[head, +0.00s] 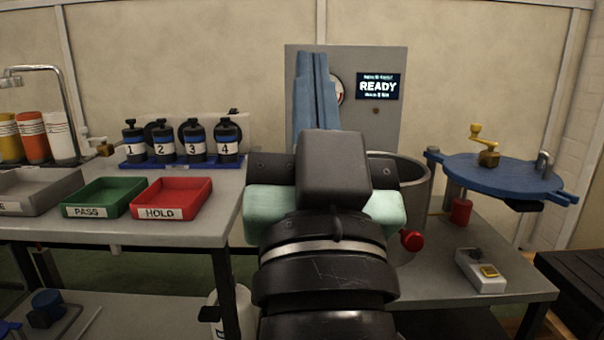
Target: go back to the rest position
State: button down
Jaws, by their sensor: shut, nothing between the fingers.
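My arm rises from the bottom centre of the head view. My gripper (313,60) is at its far end, pointing away and up, with two long blue fingers side by side and closed together. It holds nothing that I can see. The fingers overlap the grey panel (392,130) and part of its round gauge. I cannot tell how far the fingertips are from the panel. The grey metal cylinder (415,195) stands just right of my wrist, partly hidden by it. Its blue round lid (500,178) is swung out to the right, off the opening.
A screen (378,86) reads READY. A red knob (411,240) sits by the cylinder. Left, a bench holds a green PASS tray (103,197), a red HOLD tray (172,197) and several numbered black bottles (195,141). A small pale box (481,270) lies at the right.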

jog(key=s+a+r+n+t, duration=0.1)
jog(key=s+r+t, duration=0.1)
jog(key=s+r, duration=0.4)
notch_tip(320, 180, up, 37)
jog(key=p, duration=3.8)
jog(key=shift+w, duration=0.4)
jog(key=shift+r, duration=0.1)
